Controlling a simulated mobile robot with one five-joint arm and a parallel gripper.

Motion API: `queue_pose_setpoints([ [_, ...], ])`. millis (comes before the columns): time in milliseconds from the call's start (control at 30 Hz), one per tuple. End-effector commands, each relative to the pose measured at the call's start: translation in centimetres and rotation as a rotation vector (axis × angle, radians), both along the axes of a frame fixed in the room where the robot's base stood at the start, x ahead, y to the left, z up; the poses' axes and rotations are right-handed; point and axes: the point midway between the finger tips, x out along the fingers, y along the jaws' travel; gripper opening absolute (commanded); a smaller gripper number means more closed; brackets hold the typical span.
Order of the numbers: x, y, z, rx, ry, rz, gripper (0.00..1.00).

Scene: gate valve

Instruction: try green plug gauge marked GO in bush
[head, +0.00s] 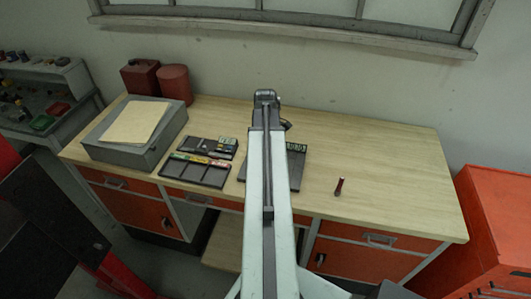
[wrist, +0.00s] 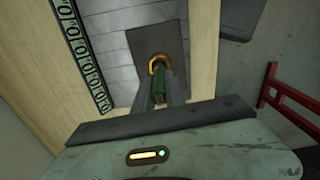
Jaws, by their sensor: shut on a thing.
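My gripper (wrist: 161,76) is shut on a green plug gauge (wrist: 159,87), held between its two grey fingers in the wrist view. The brass-coloured ring of the bush (wrist: 158,57) shows just past the fingertips, against a dark grey plate. The gauge's far end lines up close to the ring, but the fingers partly cover it. I cannot tell whether it is inside the bush or only in front of it. In the head view my arm hides the gauge and the bush.
The wooden bench (head: 385,165) bears dark trays (head: 195,170) left of my arm and another partly behind it. A grey box (head: 115,150) and red canisters (head: 174,84) stand at left. A dark red-handled tool (head: 339,187) lies at right, with clear bench around it.

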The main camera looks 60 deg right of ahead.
Motion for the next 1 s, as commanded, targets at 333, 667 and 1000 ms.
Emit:
queue_pose_setpoints([
  [333,-0.01,-0.03,0.01,0.000,0.000,-0.001,0.00],
  [667,-0.03,-0.03,-0.12,0.000,0.000,-0.001,0.00],
  [1000,-0.05,-0.05,-0.62,0.000,0.000,-0.001,0.00],
])
